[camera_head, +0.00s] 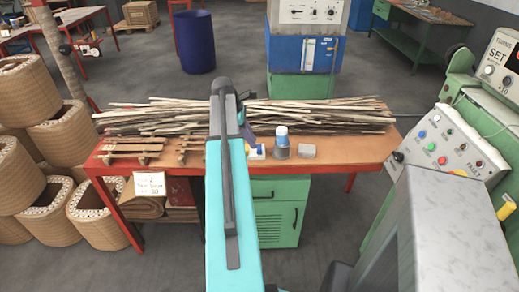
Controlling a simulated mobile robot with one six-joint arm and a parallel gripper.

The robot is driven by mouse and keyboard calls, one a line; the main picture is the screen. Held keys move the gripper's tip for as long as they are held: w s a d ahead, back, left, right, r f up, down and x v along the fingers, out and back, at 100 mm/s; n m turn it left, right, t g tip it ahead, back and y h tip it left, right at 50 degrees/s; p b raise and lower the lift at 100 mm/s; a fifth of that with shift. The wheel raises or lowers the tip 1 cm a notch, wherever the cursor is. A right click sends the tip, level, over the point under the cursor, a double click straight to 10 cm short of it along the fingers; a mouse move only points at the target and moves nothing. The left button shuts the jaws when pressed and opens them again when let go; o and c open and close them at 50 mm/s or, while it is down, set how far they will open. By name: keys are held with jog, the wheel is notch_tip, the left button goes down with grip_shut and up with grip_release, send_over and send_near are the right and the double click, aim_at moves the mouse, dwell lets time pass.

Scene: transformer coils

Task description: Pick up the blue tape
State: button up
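A small dark blue piece (249,136) shows just right of my arm on the orange-red workbench (355,148). It is partly hidden by the arm, and I cannot tell whether it is the blue tape. A small white and yellow item (256,153) lies in front of it. My teal and dark grey arm reaches forward over the middle of the bench. I cannot make out my gripper's fingers.
A long pile of wooden strips (320,114) covers the back of the bench. Small wooden racks (130,150) stand at its left. A grey control panel (450,145) is close on the right. Woven coils (98,215) are stacked at the left. The bench's right front is clear.

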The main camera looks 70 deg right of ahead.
aim_at(260, 155)
jog(key=shift+f, duration=0.1)
dwell(0.3)
jog(key=shift+p+x, duration=0.75)
jog(key=shift+x, duration=1.75)
jog(key=shift+c, duration=0.4)
grip_shut()
